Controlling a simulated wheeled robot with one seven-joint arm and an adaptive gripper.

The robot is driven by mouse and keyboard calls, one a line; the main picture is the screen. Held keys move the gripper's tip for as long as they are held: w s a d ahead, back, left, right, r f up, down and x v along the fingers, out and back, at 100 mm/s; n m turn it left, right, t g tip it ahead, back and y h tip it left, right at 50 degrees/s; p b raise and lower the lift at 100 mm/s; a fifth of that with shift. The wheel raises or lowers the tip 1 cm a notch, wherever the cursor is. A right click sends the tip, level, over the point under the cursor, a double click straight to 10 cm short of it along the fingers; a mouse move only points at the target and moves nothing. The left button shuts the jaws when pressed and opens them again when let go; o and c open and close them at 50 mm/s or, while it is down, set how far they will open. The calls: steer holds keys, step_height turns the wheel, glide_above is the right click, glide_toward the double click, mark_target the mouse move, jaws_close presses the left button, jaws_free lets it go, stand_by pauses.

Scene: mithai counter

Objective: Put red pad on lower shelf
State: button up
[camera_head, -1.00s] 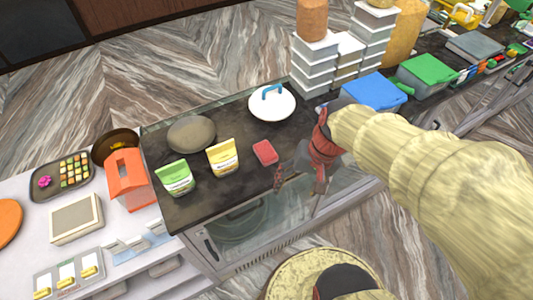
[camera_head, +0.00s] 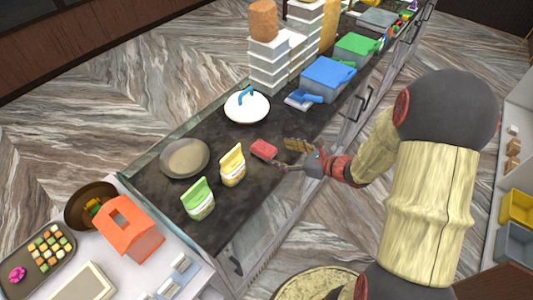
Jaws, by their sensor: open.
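The red pad (camera_head: 264,149) lies flat on the dark counter top (camera_head: 219,212), near its front edge and right of the yellow pouch. My gripper (camera_head: 283,156) is open, just right of the pad, with its fingers low over the counter. One finger reaches close to the pad's right end; I cannot tell whether it touches. Nothing shows between the fingers. The lower shelf cannot be made out clearly; the glass front below the counter top (camera_head: 240,257) is seen only at a steep angle.
A yellow pouch (camera_head: 232,166) and a green pouch (camera_head: 198,199) stand left of the pad.

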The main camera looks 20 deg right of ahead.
mark_target(266, 149)
steer(key=shift+w+f, duration=0.1)
steer(key=shift+w, duration=0.2)
steer(key=x, duration=0.2)
steer(key=shift+w+a+f, duration=0.1)
steer(key=shift+a, duration=0.2)
steer(key=p+x, duration=0.1)
steer(key=x, duration=0.4)
steer(key=shift+d+p, duration=0.25)
steer(key=shift+p, duration=0.15)
steer(key=shift+c, duration=1.1)
steer(key=c, duration=1.1)
steer(key=shift+c, duration=0.2)
